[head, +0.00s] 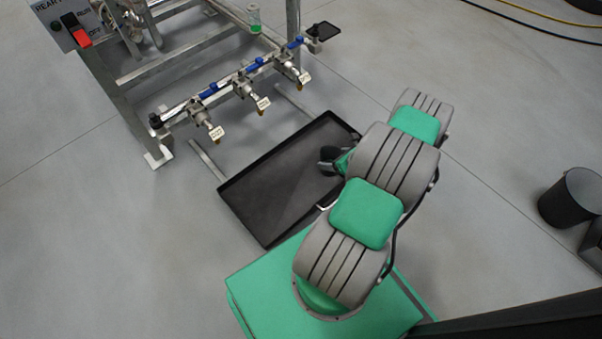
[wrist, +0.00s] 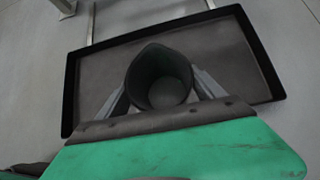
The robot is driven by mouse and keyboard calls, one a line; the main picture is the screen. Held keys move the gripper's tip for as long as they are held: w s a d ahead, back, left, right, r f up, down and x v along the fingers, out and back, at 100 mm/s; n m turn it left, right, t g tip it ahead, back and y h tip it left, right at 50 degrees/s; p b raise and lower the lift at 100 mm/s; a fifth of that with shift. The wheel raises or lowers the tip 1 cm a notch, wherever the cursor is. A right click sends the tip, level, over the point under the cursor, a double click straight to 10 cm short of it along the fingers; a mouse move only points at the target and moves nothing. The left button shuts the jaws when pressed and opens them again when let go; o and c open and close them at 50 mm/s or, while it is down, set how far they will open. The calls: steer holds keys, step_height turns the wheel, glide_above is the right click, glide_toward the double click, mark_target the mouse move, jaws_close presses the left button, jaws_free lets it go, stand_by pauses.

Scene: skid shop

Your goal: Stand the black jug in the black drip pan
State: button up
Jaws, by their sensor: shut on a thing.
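The black drip pan (head: 268,192) lies on the floor in front of the skid, wide and shallow with a raised rim. It also shows in the wrist view (wrist: 100,62). My gripper (wrist: 160,92) is shut on the black jug (wrist: 158,62), with one finger on each side of it. The jug is upright and open at the top, with its spout toward the far side, and looks empty. It appears over the pan's floor. In the head view the jug (head: 328,156) shows partly at the pan's right side, behind my arm. Whether its base touches the pan is hidden.
The skid's metal frame (head: 120,105) stands behind the pan, with a pipe carrying blue-handled valves (head: 210,90) and tagged outlets. A small container with green contents (head: 254,20) sits on the frame. A black bin (head: 568,200) stands far right. Open floor lies left.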

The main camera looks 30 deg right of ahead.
steer(key=shift+w+a+f+b, duration=1.4)
steer(key=shift+w+f, duration=0.35)
steer(key=shift+f, duration=0.45)
steer(key=shift+w+a+f+b, duration=1.2)
steer(key=shift+w+a+f, duration=0.5)
steer(key=shift+f, duration=0.5)
steer(key=shift+w+a+f+b, duration=1.4)
steer(key=shift+w+f, duration=0.35)
steer(key=shift+f, duration=0.45)
steer(key=shift+f, duration=0.3)
steer(key=o, duration=1.5)
steer(key=shift+r, duration=0.1)
